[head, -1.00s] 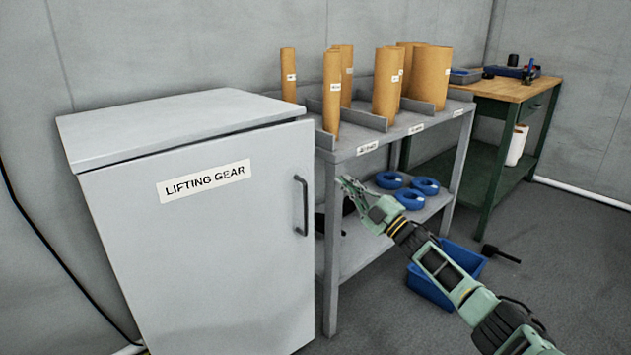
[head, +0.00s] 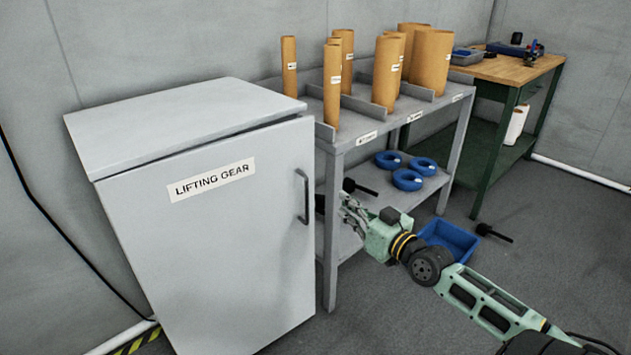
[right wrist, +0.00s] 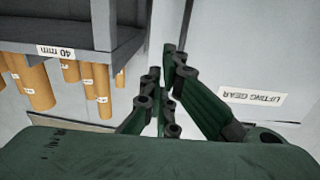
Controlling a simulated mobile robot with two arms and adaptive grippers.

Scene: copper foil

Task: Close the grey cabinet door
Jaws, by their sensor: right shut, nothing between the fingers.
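The grey cabinet (head: 190,105) stands at the left in the head view. Its door (head: 215,250) carries a "LIFTING GEAR" label and a dark vertical handle (head: 303,196) near its right edge. A dark gap shows along the door's top edge, so the door stands slightly ajar. My right gripper (head: 346,212) is shut and empty, to the right of the handle and apart from it in the picture. In the right wrist view the gripper's fingers (right wrist: 165,100) show beside the upside-down door label (right wrist: 252,96). My left gripper is not in view.
A grey shelf unit (head: 345,146) with brown cardboard tubes (head: 388,75) stands right of the cabinet. Blue rings (head: 407,180) lie on its lower shelf. A blue bin (head: 450,238) is on the floor behind my right arm. A wooden-topped green bench (head: 510,70) stands farther right.

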